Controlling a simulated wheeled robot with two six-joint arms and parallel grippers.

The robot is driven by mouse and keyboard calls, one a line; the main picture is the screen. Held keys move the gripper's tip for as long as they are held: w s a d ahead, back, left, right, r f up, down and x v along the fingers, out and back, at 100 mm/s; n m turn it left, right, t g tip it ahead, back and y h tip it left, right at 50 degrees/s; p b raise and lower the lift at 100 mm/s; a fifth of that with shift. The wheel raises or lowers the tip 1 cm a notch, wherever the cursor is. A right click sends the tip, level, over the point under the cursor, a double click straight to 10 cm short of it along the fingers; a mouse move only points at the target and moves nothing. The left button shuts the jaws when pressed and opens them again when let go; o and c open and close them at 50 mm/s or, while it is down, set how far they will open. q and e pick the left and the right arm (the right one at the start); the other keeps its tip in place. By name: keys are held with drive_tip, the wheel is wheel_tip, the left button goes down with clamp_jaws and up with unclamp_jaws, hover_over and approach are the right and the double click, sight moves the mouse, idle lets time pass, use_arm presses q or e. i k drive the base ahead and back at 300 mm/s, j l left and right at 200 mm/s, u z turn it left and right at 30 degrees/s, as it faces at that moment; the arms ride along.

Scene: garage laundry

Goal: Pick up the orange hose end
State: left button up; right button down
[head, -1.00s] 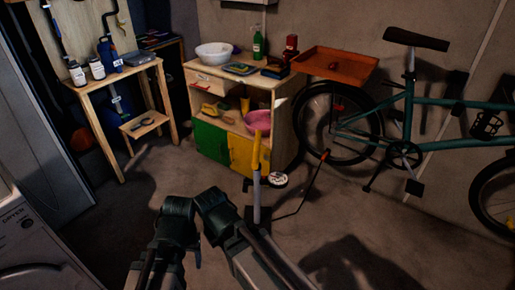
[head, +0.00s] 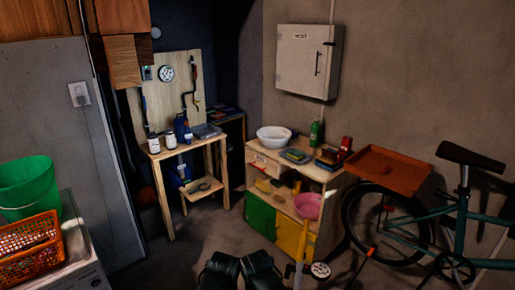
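The orange hose end (head: 371,252) is a small bright tip on a thin dark hose, low at the right, in front of the bicycle's wheel. It appears to stick up at a tilt. The hose belongs to a floor pump with a yellow handle (head: 299,245) and a round white gauge (head: 320,270). The pump's lower part is cut off by the bottom edge. Two dark rounded parts of my arms show at the bottom centre, left of the pump and apart from the hose end. No gripper fingers can be seen.
A wooden cabinet (head: 264,217) with green and yellow doors stands behind the pump. A bicycle (head: 460,218) leans at the right, near an orange tray (head: 388,171). A workbench (head: 165,151) stands back left. A washer with an orange basket (head: 30,247) and green bucket (head: 27,186) is at left.

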sight(374, 248)
drive_tip(key=i+l+z, duration=0.2)
drive_tip(key=z, duration=0.2)
drive_tip(key=i+l+z, duration=0.15)
drive_tip(key=z, duration=0.25)
drive_tip(key=i+z, duration=0.4)
drive_tip(key=u, duration=0.75)
